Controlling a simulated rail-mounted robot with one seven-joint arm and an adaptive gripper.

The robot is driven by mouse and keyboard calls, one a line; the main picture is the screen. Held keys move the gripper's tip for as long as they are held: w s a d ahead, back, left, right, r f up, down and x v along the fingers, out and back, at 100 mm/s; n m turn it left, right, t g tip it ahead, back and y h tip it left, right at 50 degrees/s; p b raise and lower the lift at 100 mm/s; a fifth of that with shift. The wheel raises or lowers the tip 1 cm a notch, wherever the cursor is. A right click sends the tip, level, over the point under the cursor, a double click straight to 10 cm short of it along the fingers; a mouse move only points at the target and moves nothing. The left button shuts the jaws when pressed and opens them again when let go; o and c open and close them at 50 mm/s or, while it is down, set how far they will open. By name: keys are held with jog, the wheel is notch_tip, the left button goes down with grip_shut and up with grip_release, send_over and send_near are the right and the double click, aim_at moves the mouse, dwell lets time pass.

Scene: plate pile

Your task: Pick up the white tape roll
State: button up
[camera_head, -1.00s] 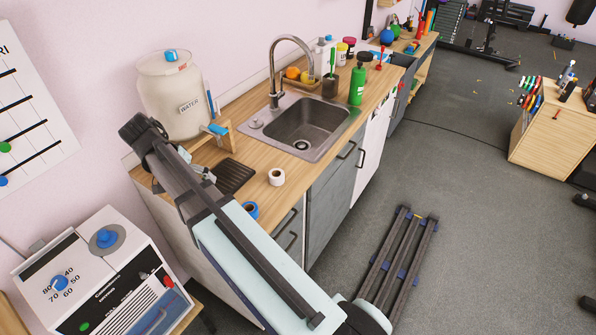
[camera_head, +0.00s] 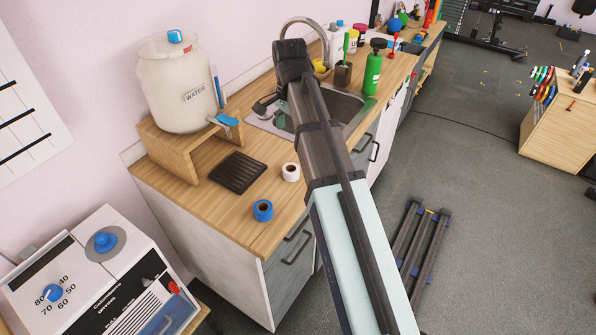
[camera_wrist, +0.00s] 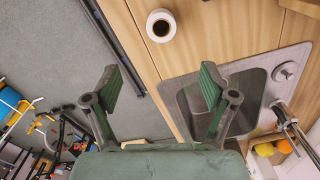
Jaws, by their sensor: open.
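The white tape roll (camera_head: 291,172) stands on the wooden counter near its front edge, left of the sink. It also shows at the top of the wrist view (camera_wrist: 161,26), with its dark core facing up. My gripper (camera_wrist: 162,85) is open and empty in the wrist view. Its two green-padded fingers are apart from the roll, over the counter's front edge and the sink side. In the head view my arm reaches up across the sink, and the fingers are not clearly seen there.
A blue tape roll (camera_head: 263,210) stands close to the white one. A dark ribbed tray (camera_head: 238,172) lies behind them. A wooden stand (camera_head: 170,150) bears a water jug (camera_head: 178,85). The sink (camera_head: 345,106), faucet (camera_head: 304,22) and green bottle (camera_head: 373,72) are to the right.

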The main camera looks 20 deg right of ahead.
jog(key=p, duration=0.2)
send_near(291, 168)
notch_tip(291, 168, down, 5)
jog(key=shift+s+d+f, duration=0.1)
jog(key=shift+s, duration=0.05)
jog(key=shift+f+p, duration=1.25)
jog(key=shift+f, duration=1.35)
jog(key=shift+c, duration=0.4)
jog(key=c, duration=1.2)
